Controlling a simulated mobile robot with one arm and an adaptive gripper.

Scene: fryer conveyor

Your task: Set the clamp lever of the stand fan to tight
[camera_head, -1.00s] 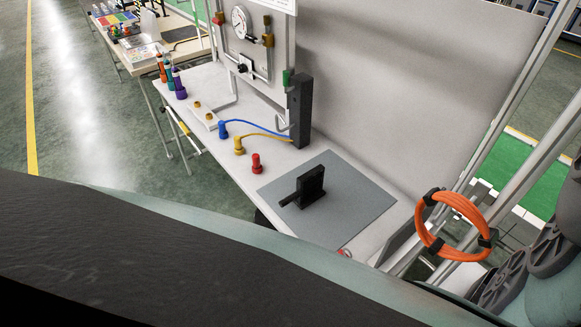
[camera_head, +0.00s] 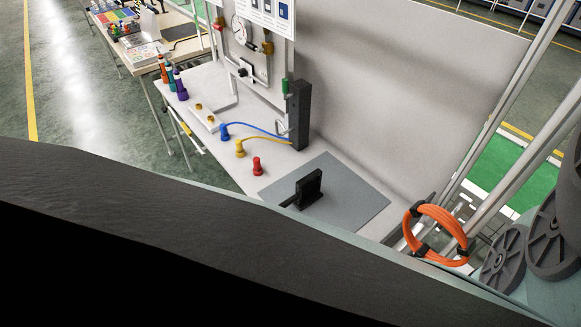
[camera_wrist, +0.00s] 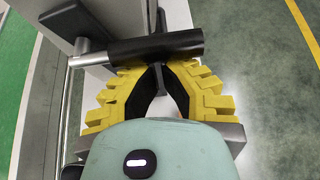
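In the wrist view, a thick black cylindrical grip (camera_wrist: 155,47) on a short metal rod lies across the picture just beyond my gripper; it may be the clamp lever, but I cannot be sure. My gripper (camera_wrist: 164,67) has yellow ribbed fingers with black inner pads, bent inward so that their tips come close together at the grip. The grip partly covers the tips, so I cannot tell whether they hold it. The stand fan cannot be made out. In the head view my gripper is not visible, and my own dark arm covers the lower left.
A workbench carries a grey mat (camera_head: 355,205) with a black block (camera_head: 309,187), a red plug (camera_head: 257,166) and coloured connectors. An orange cable coil (camera_head: 436,236) hangs at the right. In the wrist view, a metal post (camera_wrist: 67,110) stands left and open floor (camera_wrist: 265,75) lies right.

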